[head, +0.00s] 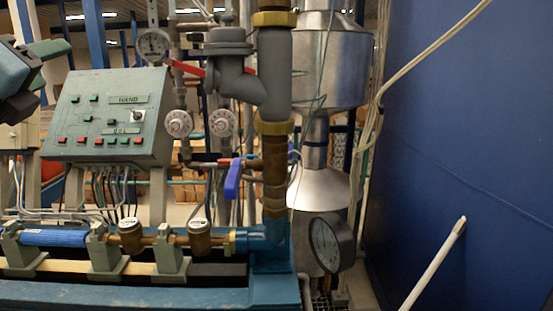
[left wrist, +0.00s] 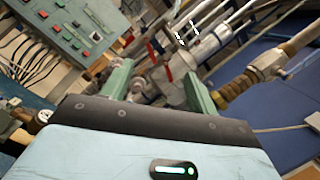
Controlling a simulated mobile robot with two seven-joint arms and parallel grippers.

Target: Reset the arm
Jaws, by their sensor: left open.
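My left gripper (head: 54,62) is at the upper left edge of the head view, in front of and above the left side of the grey control panel (head: 75,122). Its green fingers also show in the left wrist view (left wrist: 158,75), spread apart with nothing held between them. Beyond them are blurred pipes and valves, apart from the fingers as far as I can tell. Part of my left arm is cut off by the picture edge. My right gripper does not show in either view.
Below the panel is the test bench (head: 130,292) with brass meters (head: 199,240) in clamps. A vertical pipe with a blue valve handle (head: 233,178) and a pressure gauge (head: 331,243) stand at its right end. A blue wall (head: 470,120) closes the right side, beside a leaning white pole (head: 434,262).

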